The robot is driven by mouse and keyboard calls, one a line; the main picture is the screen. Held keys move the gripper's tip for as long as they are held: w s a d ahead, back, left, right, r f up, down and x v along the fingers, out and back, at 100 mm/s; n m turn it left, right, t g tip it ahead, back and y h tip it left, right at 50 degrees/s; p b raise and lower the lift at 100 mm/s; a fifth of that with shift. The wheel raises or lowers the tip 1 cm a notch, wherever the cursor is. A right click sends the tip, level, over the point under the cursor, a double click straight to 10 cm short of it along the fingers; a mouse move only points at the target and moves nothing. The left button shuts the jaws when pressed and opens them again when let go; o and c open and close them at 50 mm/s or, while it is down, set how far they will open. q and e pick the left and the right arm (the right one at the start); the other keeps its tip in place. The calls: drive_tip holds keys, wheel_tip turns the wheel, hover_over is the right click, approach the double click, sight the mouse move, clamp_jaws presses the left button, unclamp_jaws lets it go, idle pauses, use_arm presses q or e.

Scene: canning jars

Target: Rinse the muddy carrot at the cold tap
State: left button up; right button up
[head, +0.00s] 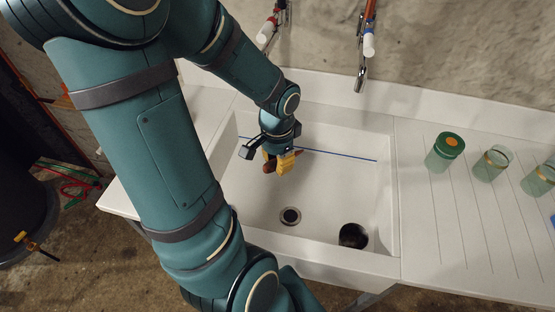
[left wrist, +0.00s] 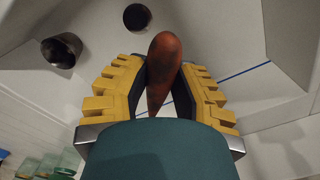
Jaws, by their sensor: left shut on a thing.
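My left gripper (head: 281,162) is inside the white sink (head: 334,201), towards its back left, pointing down. Its yellow fingers are shut on the carrot (head: 268,166), which is partly hidden behind them. In the left wrist view the carrot (left wrist: 164,62) is orange-brown with dark patches and sits between the two fingers. Two wall taps show in the head view, a left tap (head: 267,31) and a right tap (head: 368,46), with reddish pipes. No running water shows. My right gripper is not in view.
A drain (head: 290,216) and a dark, open round piece (head: 354,236) are in the sink. A blue line crosses its back. The sink's right half is mostly free.

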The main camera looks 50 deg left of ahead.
use_arm(q)
drive_tip(key=w+d+f+b, duration=0.1)
drive_tip(key=w+d+b, duration=0.1)
drive_tip(key=w, duration=0.6)
drive_tip(key=shift+w+f, duration=0.2)
drive_tip(key=shift+f, duration=0.2)
drive_tip(key=shift+w+d+f, duration=0.15)
drive_tip(key=shift+w+d, duration=0.1)
drive_tip(key=shift+w, duration=0.6)
drive_tip(key=shift+w+d+f, duration=0.2)
drive_tip(key=shift+w+d, duration=0.1)
drive_tip(key=shift+w, duration=0.5)
drive_tip(key=shift+w+d+f, duration=0.15)
drive_tip(key=shift+w+d, duration=0.1)
drive_tip(key=shift+w, duration=0.6)
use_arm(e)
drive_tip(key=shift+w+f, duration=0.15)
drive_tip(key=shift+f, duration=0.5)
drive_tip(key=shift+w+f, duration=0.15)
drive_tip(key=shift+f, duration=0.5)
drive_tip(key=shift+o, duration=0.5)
